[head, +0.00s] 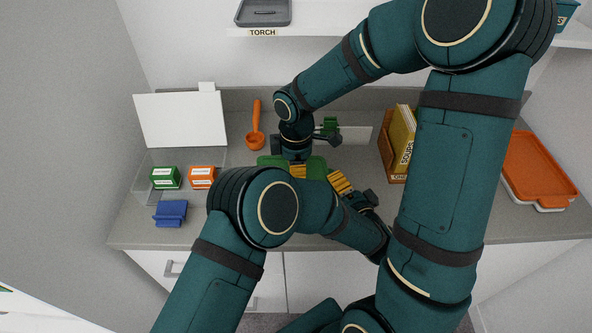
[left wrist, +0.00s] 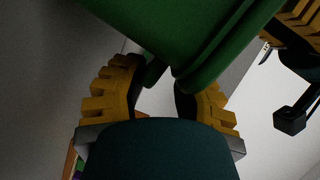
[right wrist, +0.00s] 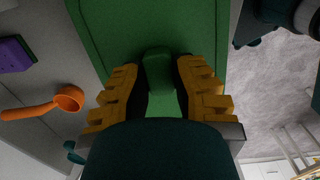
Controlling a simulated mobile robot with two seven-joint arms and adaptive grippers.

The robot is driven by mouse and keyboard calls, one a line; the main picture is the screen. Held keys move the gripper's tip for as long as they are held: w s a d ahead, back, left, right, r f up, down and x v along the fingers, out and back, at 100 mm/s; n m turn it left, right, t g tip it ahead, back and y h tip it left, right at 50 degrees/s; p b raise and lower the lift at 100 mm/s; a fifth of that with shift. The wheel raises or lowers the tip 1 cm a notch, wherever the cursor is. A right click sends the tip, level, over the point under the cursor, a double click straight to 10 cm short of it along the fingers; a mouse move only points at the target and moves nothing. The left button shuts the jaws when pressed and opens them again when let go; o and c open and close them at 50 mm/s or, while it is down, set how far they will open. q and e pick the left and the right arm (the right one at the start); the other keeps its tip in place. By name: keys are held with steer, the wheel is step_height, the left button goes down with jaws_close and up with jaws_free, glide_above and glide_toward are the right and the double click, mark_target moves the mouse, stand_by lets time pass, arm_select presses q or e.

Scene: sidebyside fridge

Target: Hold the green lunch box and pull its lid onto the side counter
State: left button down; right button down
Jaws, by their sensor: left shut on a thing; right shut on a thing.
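The green lunch box (head: 317,166) is on the grey counter, mostly hidden under my arms in the head view. My left gripper (head: 340,183) reaches it from the front right. In the left wrist view the left gripper (left wrist: 157,76) is shut on a green tab at the edge of the box (left wrist: 212,60). My right gripper (head: 297,171) points down over the box. In the right wrist view the right gripper (right wrist: 160,66) is shut on the green handle of the lid (right wrist: 118,28). Whether the lid is apart from the box cannot be told.
An orange scoop (head: 256,138) lies left of the box. Upright books (head: 402,140) stand right. An orange-lidded tray (head: 538,168) is at far right.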

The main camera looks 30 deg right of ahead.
steer(key=shift+w+a+r, duration=0.1)
steer(key=shift+a+r, duration=0.05)
steer(key=shift+r, duration=0.25)
steer(key=c, duration=0.9)
jaws_free()
steer(key=shift+c, duration=0.2)
step_height(320, 180, up, 12)
steer(key=o, duration=0.3)
steer(key=shift+n, duration=0.3)
steer(key=f, duration=0.9)
steer(key=d+f, duration=0.1)
steer(key=f, duration=0.4)
steer(key=shift+s+f, duration=0.2)
steer(key=shift+s, duration=0.2)
